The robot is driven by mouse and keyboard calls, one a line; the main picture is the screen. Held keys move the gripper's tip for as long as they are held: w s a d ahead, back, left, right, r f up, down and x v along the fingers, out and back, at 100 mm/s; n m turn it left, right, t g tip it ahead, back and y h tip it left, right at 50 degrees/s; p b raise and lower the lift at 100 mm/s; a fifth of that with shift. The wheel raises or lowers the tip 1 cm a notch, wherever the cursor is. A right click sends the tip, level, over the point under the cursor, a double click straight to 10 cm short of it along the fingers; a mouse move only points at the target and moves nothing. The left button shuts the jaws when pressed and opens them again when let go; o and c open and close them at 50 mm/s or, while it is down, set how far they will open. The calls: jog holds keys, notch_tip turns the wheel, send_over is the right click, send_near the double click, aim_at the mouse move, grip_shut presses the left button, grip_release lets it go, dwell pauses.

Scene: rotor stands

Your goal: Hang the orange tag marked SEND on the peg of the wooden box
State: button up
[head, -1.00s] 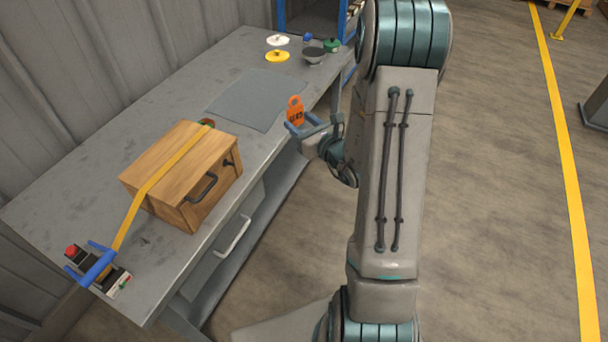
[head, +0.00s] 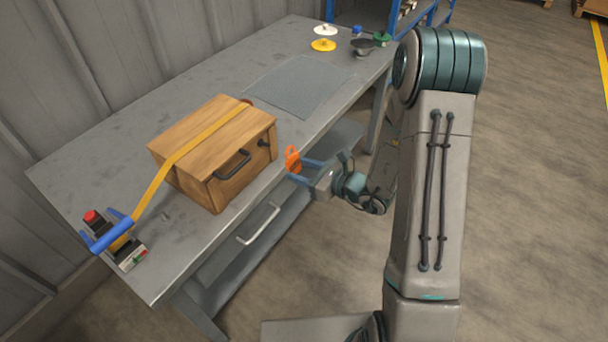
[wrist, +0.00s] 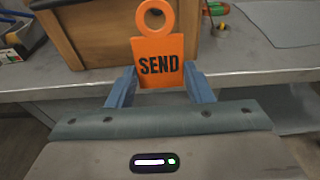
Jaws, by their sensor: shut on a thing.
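The orange tag marked SEND (wrist: 159,62) is held upright between the blue fingers of my gripper (wrist: 161,88), its round hole at the top. In the head view the tag (head: 292,160) is just right of the wooden box, in front of the bench edge. My gripper (head: 304,173) is shut on the tag's lower part. The wooden box (head: 222,150) sits on the bench with a dark handle on its front. A small dark peg (head: 264,143) shows on the front near the right corner. The tag and the peg are apart. In the wrist view the box (wrist: 95,35) is behind the tag.
A yellow strap (head: 180,158) crosses the box lid to a blue-handled ratchet (head: 112,236) at the bench's near left. A grey mat (head: 298,86) lies bare right of the box. White and yellow discs (head: 323,45) and other small items stand at the far end.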

aim_at(295, 168)
jog(key=shift+x, duration=2.45)
jog(key=shift+r, duration=0.1)
jog(key=shift+w+a+b, duration=0.25)
jog(key=shift+a+b, duration=0.05)
jog(key=shift+b, duration=0.05)
jog(key=shift+w+a+f, duration=0.2)
jog(key=shift+a, duration=0.05)
jog(key=shift+w+a+b, duration=0.2)
jog(key=shift+b, duration=0.15)
jog(key=shift+w+a+f, duration=0.1)
jog(key=shift+a+f, duration=0.05)
jog(key=shift+a, duration=0.1)
jog(key=shift+w+a+b, duration=0.3)
jog(key=shift+a+b, duration=0.05)
